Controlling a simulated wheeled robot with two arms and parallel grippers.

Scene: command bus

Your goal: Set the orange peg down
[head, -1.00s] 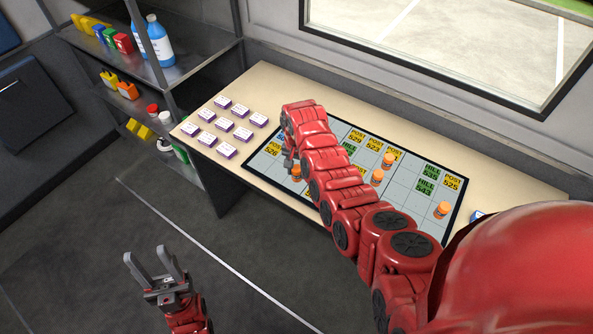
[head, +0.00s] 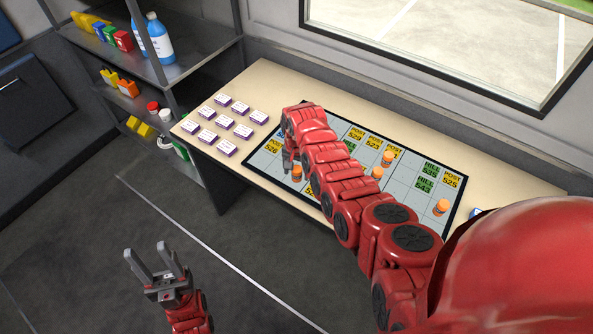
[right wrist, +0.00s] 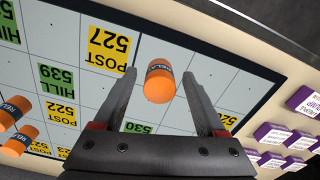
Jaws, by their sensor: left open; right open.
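An orange peg (head: 297,175) with a dark label band stands on the gridded board (head: 262,166) near its left end. In the right wrist view the orange peg (right wrist: 159,82) is between the spread fingers of my right gripper (right wrist: 172,98), with a gap on each side. The peg stands near the POST 527 tile (right wrist: 109,47). In the head view my right gripper (head: 288,162) is just left of the peg, partly hidden by its arm. My left gripper (head: 168,262) is open and empty over the floor, away from the table.
Other orange pegs (head: 441,207) stand on the board among yellow POST and green HILL tiles. Several white-and-purple boxes (head: 226,121) sit at the table's left end. A metal shelf (head: 190,60) with bottles stands to the left. My right arm covers the board's middle.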

